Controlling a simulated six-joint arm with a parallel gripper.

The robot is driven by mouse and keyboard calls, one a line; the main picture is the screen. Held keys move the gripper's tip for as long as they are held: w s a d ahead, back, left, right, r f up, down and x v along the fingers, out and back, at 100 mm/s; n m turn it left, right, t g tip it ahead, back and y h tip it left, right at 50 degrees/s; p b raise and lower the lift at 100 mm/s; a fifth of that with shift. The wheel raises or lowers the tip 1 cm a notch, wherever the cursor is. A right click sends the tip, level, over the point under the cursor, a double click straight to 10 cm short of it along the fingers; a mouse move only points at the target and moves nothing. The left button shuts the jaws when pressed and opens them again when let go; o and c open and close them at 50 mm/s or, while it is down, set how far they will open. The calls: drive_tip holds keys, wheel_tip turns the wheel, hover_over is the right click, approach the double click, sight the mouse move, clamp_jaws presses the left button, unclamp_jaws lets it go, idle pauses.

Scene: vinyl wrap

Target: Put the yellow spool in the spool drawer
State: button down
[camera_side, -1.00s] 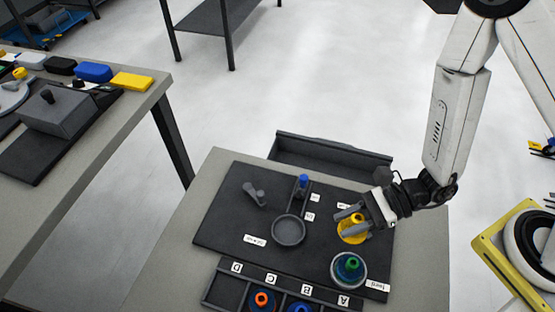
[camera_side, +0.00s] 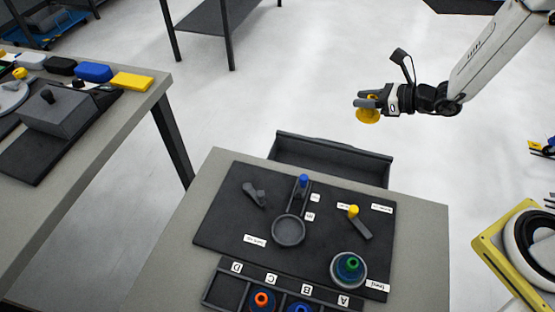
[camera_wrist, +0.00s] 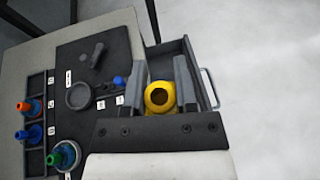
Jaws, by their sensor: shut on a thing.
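My gripper (camera_side: 366,101) is shut on the yellow spool (camera_side: 369,115) and holds it high in the air, above and to the right of the open drawer. In the wrist view the spool (camera_wrist: 159,97) sits between the two fingers, its round hole facing the camera. The spool drawer (camera_side: 331,160) is a dark open tray pulled out at the table's far edge. It also shows in the wrist view (camera_wrist: 207,88), behind and beside the fingers, with a handle on its right side. Its inside looks empty in the side view.
The dark work mat (camera_side: 225,222) holds a round dish (camera_side: 289,231), a lever with a yellow knob (camera_side: 354,212), a blue-knobbed piece (camera_side: 303,182) and a green-topped spool (camera_side: 351,266). A labelled rack (camera_side: 229,290) with spools is in front. Another table (camera_side: 130,130) stands left.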

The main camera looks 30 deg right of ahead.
drive_tip(key=w+a+f+n+g+y, duration=0.1)
drive_tip(key=w+a+f, duration=0.1)
drive_tip(key=f, duration=0.9)
drive_tip(key=w+a+f+n+g+y, duration=0.1)
drive_tip(key=w+a+f+n+y, duration=0.1)
drive_tip(key=f, duration=1)
drive_tip(key=shift+w+a+f+g, duration=0.15)
drive_tip(key=shift+w+g, duration=0.15)
drive_tip(key=shift+w, duration=0.4)
drive_tip(key=shift+f, duration=2.9)
drive_tip(key=shift+f, duration=0.1)
drive_tip(key=shift+f, duration=2)
drive_tip(key=shift+f, duration=0.1)
